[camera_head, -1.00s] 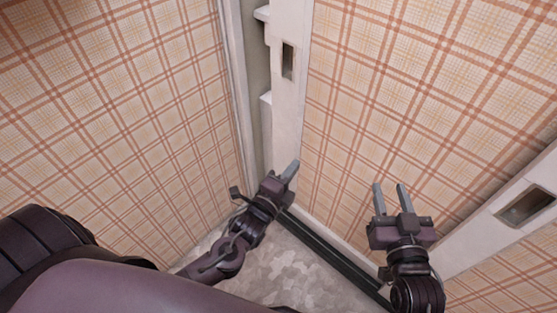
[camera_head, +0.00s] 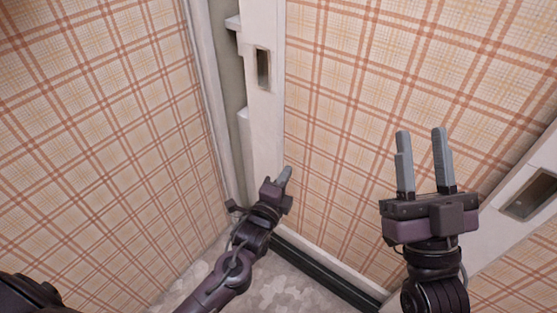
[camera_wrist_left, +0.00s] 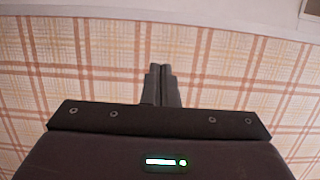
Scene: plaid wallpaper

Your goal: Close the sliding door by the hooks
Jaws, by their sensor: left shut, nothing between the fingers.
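The sliding door (camera_head: 375,75) is a plaid panel with white edge frames. Its left frame has a dark recessed slot (camera_head: 263,68), and two white hooks stick out from that edge, an upper hook (camera_head: 233,23) and a lower hook (camera_head: 243,118). A gap lies between the hooks and the white jamb (camera_head: 205,80). My left gripper (camera_head: 285,175) is shut and empty, below the lower hook and in front of the door's left edge. In the left wrist view its closed fingers (camera_wrist_left: 160,82) point at the plaid surface. My right gripper (camera_head: 424,160) is open and empty in front of the panel.
A plaid wall (camera_head: 100,130) stands to the left of the jamb. A second slot (camera_head: 530,195) is in the white frame at the right. A dark floor track (camera_head: 320,268) runs under the door. The mottled floor shows at the bottom.

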